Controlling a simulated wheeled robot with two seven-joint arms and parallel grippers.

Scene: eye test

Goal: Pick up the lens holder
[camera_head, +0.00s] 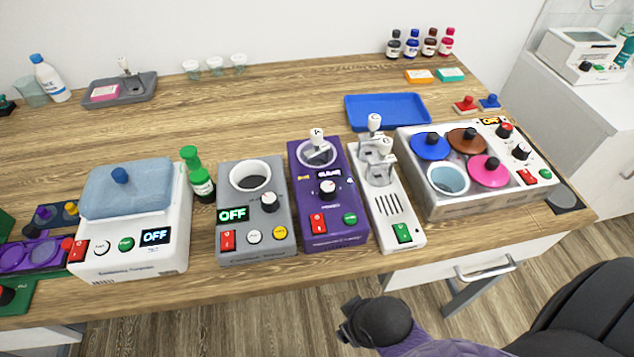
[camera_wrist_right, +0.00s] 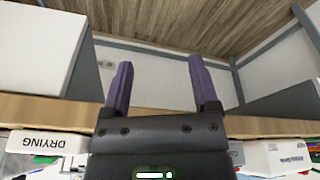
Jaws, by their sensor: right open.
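A dark rounded part of my right arm shows at the bottom of the head view. My left gripper is not in view.
Along the wooden table's front stand a white machine with a blue lid (camera_head: 125,190), a grey device (camera_head: 262,225), a purple device (camera_head: 335,225), a white device (camera_head: 405,225) and a box with colored lids (camera_head: 450,205). A green bottle (camera_head: 200,178) stands between machines. A blue tray (camera_head: 388,110) lies behind.

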